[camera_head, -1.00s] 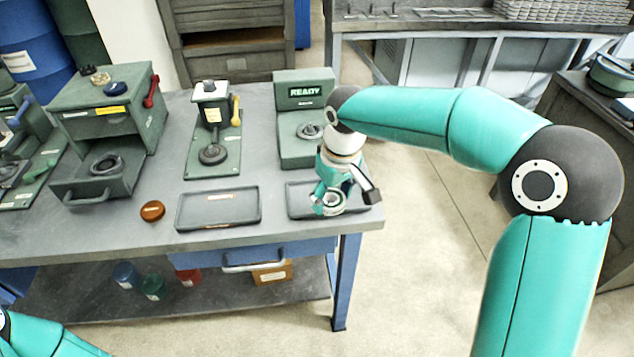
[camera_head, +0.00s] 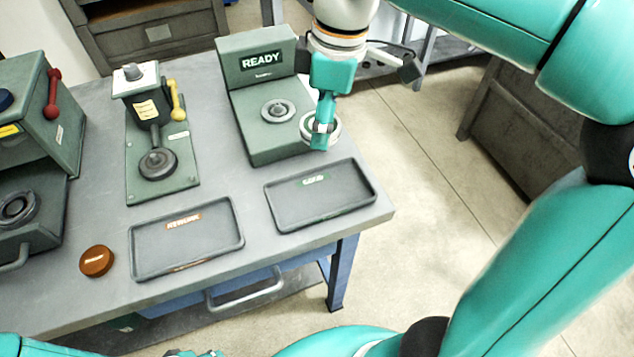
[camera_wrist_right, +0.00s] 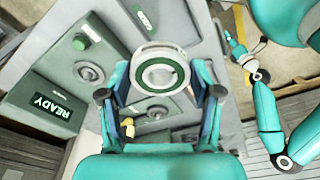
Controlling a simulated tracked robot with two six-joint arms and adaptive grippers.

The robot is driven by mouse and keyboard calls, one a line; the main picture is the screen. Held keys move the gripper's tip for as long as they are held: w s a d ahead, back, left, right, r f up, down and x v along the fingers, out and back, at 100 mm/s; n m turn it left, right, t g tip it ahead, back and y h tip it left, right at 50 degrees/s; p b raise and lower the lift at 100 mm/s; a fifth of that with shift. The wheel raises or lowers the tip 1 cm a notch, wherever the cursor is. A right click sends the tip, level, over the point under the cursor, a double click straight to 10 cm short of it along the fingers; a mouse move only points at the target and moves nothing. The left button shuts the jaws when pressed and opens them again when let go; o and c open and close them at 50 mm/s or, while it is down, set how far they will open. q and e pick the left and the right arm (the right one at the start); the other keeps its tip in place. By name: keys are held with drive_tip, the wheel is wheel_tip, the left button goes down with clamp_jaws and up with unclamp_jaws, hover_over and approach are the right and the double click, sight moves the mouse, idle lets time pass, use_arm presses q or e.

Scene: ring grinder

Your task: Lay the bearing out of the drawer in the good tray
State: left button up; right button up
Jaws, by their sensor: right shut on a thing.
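My right gripper (camera_head: 322,125) is shut on the bearing (camera_head: 334,129), a pale metal ring with a green inner band. It holds it in the air by the right side of the READY device, behind the good tray in the picture. The bearing (camera_wrist_right: 148,76) shows between the fingers in the wrist view. The good tray (camera_head: 283,222), dark with a green label, lies empty at the bench's right front. The drawer (camera_head: 45,233) is open at far left with a dark round part in it. My left gripper (camera_wrist_right: 238,47) shows small in the wrist view; its jaws are unclear.
The green READY device (camera_head: 262,145) stands behind the good tray, with a ring on top. An empty tray with an orange label (camera_head: 148,262) lies left of the good tray. A lever fixture (camera_head: 178,181) and a brown round piece (camera_head: 97,261) are farther left.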

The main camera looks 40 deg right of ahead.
sight(320, 194)
wheel_tip(320, 194, down, 16)
drive_tip(key=shift+f+b, duration=0.1)
drive_tip(key=shift+b, duration=1.05)
drive_tip(key=shift+f, duration=0.2)
drive_tip(key=o, duration=1.4)
drive_tip(key=shift+r, duration=0.1)
drive_tip(key=shift+c, duration=0.2)
